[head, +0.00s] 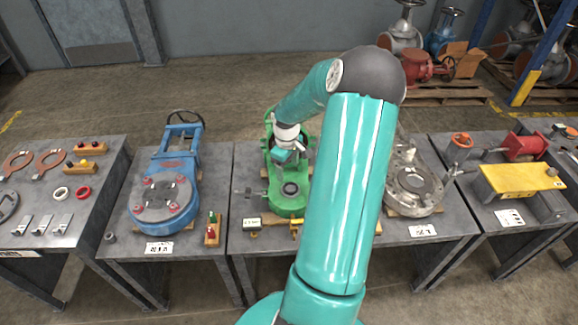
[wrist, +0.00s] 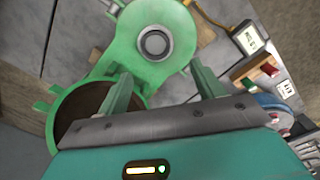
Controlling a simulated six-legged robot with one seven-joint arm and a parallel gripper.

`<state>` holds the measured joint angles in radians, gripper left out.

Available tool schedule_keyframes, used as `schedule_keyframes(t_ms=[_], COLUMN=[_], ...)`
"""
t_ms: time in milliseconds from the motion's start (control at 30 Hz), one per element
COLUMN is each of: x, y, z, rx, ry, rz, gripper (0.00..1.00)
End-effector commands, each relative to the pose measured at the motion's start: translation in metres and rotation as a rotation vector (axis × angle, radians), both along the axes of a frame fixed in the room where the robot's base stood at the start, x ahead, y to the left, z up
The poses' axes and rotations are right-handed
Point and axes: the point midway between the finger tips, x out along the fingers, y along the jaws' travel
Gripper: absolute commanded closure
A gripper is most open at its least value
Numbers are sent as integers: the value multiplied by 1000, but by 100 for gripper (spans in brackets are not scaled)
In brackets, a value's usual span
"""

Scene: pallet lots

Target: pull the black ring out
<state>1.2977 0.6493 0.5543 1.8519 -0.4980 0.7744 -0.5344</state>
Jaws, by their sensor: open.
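The green valve body (head: 286,200) lies on the middle table. A small dark ring (head: 290,189) sits around a grey centre in its round front flange. In the wrist view, a dark grey ring (wrist: 154,42) shows at the middle of the green disc, around a lighter core. I cannot tell how deep it sits. My gripper (wrist: 165,88) is open, its two green fingers apart with nothing between them. It is over the green body, between the ringed disc and a round dark opening (wrist: 85,112). In the head view my gripper (head: 290,155) is small and partly hidden.
A blue valve (head: 165,200) stands to the left and a grey flanged valve (head: 413,180) to the right. My arm hides part of the middle table.

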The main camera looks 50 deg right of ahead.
Motion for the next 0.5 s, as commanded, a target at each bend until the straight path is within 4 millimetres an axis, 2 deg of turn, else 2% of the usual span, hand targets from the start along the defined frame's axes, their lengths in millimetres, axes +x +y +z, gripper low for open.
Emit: schedule_keyframes(t_ms=[133, 267, 500], x=[-5, -5, -4], y=[-10, -11, -10], z=[-13, -19, -43], rx=[18, 18, 19], ry=[-9, -9, -8], rz=[-3, -1, 1], gripper=[33, 33, 33])
